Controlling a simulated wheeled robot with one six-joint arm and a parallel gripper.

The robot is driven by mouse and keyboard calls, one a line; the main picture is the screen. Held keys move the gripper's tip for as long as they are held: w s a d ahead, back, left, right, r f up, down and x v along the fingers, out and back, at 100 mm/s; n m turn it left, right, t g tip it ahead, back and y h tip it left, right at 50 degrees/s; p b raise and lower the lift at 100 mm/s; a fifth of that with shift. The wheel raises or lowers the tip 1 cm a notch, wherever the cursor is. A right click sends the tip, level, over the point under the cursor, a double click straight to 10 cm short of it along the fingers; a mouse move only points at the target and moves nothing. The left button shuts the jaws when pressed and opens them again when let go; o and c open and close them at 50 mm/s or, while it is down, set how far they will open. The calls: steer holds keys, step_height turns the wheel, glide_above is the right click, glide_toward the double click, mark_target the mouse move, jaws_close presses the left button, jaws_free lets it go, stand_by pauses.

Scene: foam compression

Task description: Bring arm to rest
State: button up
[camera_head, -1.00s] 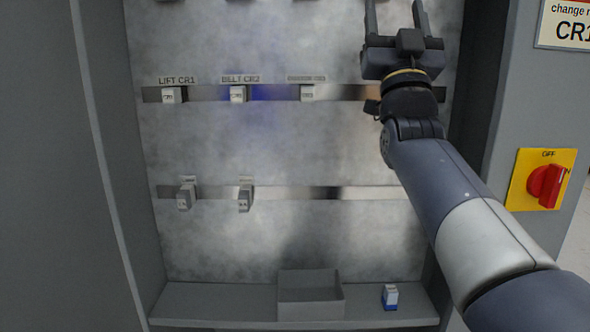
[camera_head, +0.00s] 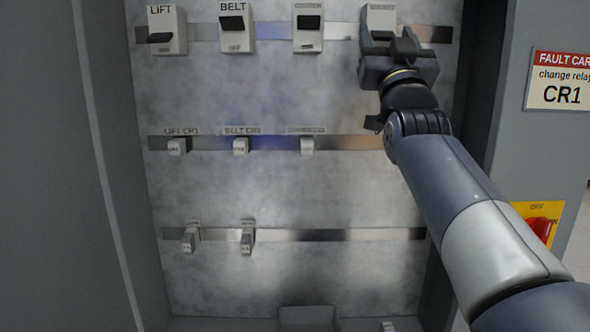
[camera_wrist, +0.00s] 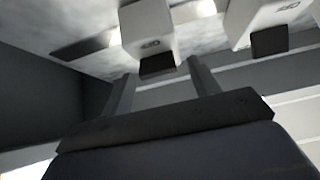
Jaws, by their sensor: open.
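My gripper (camera_head: 393,42) is at the upper right of the cabinet's back panel, in front of or close to the rightmost top-row breaker (camera_head: 380,17). Its two fingers are apart with nothing held between them. The wrist view shows the fingers (camera_wrist: 160,90) spread, with a white breaker (camera_wrist: 150,32) beyond them and its dark lever between the finger lines. I cannot tell whether the fingers touch it. My arm reaches in from the lower right.
The top row also holds the LIFT breaker (camera_head: 168,30), BELT breaker (camera_head: 237,28) and a third breaker (camera_head: 308,30). Relays sit on the rails below. A grey bin (camera_head: 307,318) is at the bottom. A red switch (camera_head: 540,230) and fault card (camera_head: 560,80) are on the right wall.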

mark_target(382, 23)
steer(key=shift+s+r+g+p, duration=0.15)
steer(key=shift+r+g+p, duration=0.9)
steer(key=shift+p, duration=1.95)
steer(key=shift+f+g+p, duration=0.2)
steer(key=shift+g+p, duration=0.2)
steer(key=shift+g, duration=0.05)
steer(key=p, duration=0.2)
steer(key=shift+r+g+p, duration=0.15)
steer(key=shift+g+p, duration=0.15)
steer(key=shift+g, duration=0.1)
steer(key=g+p, duration=0.2)
steer(key=p, duration=0.4)
steer(key=shift+r, duration=0.4)
steer(key=g+p, duration=0.1)
steer(key=p, duration=0.5)
steer(key=shift+r+g, duration=0.3)
steer(key=shift+g, duration=0.1)
steer(key=shift+g+p, duration=0.3)
steer(key=shift+p, duration=0.7)
steer(key=shift+f, duration=0.15)
